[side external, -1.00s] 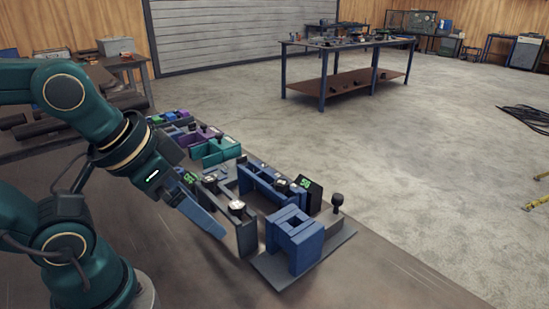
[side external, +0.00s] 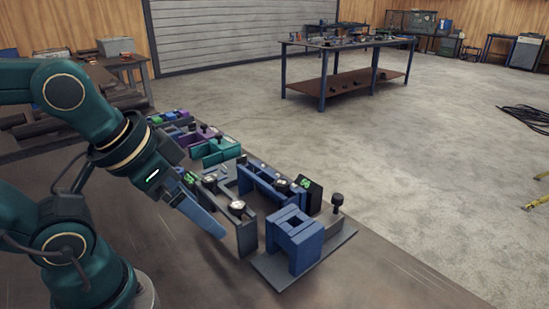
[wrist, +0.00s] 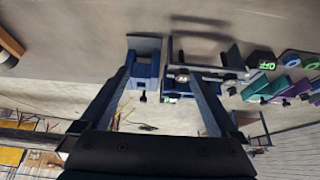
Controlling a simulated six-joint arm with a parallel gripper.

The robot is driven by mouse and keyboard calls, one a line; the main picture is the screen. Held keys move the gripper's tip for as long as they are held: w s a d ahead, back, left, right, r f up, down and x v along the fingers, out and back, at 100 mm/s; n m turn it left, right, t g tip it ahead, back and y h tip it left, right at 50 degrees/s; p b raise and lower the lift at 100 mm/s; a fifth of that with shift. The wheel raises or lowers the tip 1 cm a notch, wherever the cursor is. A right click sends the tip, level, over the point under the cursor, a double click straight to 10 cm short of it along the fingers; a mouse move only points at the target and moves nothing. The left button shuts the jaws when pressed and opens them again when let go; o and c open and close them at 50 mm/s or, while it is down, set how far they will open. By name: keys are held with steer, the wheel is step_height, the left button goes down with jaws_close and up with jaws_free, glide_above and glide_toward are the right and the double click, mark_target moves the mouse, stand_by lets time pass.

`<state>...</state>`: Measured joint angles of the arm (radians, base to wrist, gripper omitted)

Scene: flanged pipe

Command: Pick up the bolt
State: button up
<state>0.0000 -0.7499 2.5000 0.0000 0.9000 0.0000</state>
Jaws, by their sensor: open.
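I cannot pick out the bolt for certain; several small dark knobs and round-headed pieces stand among the fixtures. One black round-headed piece (side external: 337,199) stands upright at the right end of the row, behind a blue slotted block (side external: 293,240). My gripper (side external: 222,234) points down and to the right, just left of a grey upright plate (side external: 247,236). In the wrist view my gripper (wrist: 155,60) shows two fingers spread wide, with nothing held between them. The blue block (wrist: 143,72) and a blue frame also show between or beyond the fingers.
A dial-like piece (side external: 237,207) sits by the grey plate. A blue frame (side external: 265,183), a dark box with green digits (side external: 308,190) and a teal block (side external: 217,152) stand close together behind. Bare bench top (side external: 200,275) lies in front.

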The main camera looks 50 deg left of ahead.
steer(key=shift+c, duration=0.4)
steer(key=c, duration=0.3)
steer(key=n+g+y, duration=0.2)
steer(key=n, duration=0.4)
glide_above(208, 179)
steer(key=s+d, duration=0.1)
steer(key=s, duration=0.1)
steer(key=f, duration=0.2)
steer(key=shift+x, duration=2.15)
